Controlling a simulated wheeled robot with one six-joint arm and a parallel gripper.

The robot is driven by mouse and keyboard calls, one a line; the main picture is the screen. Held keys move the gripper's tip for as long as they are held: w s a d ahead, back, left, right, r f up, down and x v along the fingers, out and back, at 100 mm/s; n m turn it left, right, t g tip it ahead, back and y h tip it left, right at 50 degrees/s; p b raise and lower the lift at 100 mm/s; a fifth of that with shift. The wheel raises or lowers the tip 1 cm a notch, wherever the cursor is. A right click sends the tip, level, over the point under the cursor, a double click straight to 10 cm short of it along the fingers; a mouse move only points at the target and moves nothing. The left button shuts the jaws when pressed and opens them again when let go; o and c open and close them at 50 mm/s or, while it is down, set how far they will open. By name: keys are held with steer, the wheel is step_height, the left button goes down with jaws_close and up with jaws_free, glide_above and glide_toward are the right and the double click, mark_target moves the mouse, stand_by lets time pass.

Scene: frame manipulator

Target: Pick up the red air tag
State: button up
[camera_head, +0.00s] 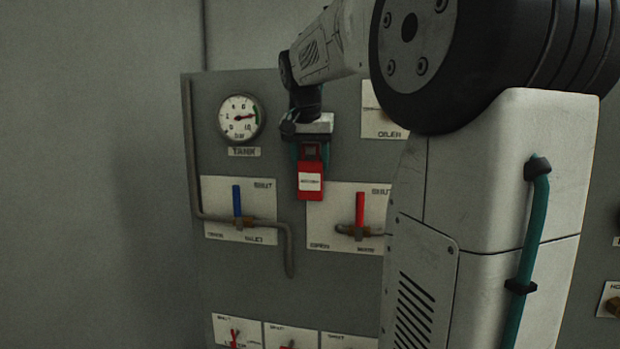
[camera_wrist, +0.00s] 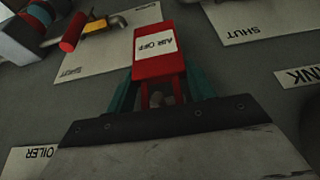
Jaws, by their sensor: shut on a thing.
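The red air tag (camera_head: 310,187) is a small red block with a white label. It hangs below my gripper (camera_head: 311,146) in front of the grey panel in the head view. In the wrist view the tag (camera_wrist: 160,64) shows its label, "AIR OFF", upside down. My gripper (camera_wrist: 162,95) is shut on the tag, with teal fingers on either side of its red frame. The fingertips are partly hidden by the tag. I cannot tell whether the tag touches the panel.
The grey panel (camera_head: 265,268) carries a round gauge (camera_head: 241,117) over a "TANK" label. A blue-handled valve (camera_head: 238,205) is left of the tag and a red-handled valve (camera_head: 359,212) right of it. Smaller red switches (camera_head: 235,338) sit lower. My arm hides the panel's right part.

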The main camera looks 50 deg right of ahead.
steer(key=shift+r, duration=0.1)
steer(key=shift+r, duration=0.55)
steer(key=s+a, duration=0.4)
steer(key=a, duration=0.3)
steer(key=s+a, duration=0.5)
steer(key=a, duration=0.3)
steer(key=shift+a, duration=0.3)
